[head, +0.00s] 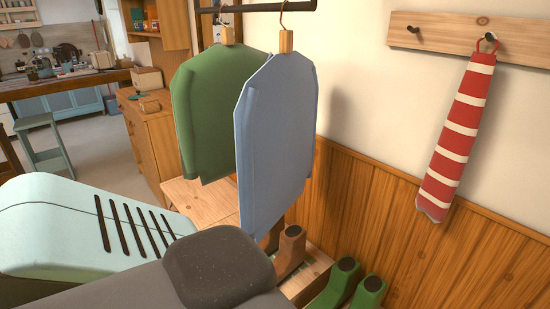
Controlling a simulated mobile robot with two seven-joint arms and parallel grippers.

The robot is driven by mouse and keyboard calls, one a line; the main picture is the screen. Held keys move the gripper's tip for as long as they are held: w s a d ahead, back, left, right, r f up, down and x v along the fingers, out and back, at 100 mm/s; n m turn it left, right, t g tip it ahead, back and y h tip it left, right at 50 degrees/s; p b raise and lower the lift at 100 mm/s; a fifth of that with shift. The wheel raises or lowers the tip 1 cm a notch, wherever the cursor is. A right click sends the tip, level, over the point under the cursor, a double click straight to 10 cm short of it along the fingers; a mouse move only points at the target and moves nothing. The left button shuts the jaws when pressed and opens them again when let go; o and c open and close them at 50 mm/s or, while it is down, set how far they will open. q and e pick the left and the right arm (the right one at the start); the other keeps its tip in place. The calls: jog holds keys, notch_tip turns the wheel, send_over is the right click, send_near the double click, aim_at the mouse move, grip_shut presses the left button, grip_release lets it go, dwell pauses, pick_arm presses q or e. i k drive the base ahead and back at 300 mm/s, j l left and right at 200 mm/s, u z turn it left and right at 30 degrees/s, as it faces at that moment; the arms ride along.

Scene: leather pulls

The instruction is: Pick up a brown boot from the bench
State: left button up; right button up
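A brown boot (290,250) stands on the wooden bench (205,202), just right of the blue hanging garment's lower edge. Part of a second brown boot (269,239) shows to its left, mostly hidden by that garment. The lower part of the boots and some of the bench are covered by my own pale blue and dark grey arm parts in the foreground. Neither my left nor my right gripper is in view, so I cannot see their fingers.
A green garment (208,115) and a blue garment (275,140) hang from a dark rail (262,7) above the bench. Green boots (338,283) stand at the lower right. A red striped item (460,135) hangs from a wall peg rack (455,38).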

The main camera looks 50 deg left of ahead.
aim_at(291, 256)
jog(key=u, duration=1.6)
jog(key=i+j, duration=0.1)
jog(key=i, duration=0.7)
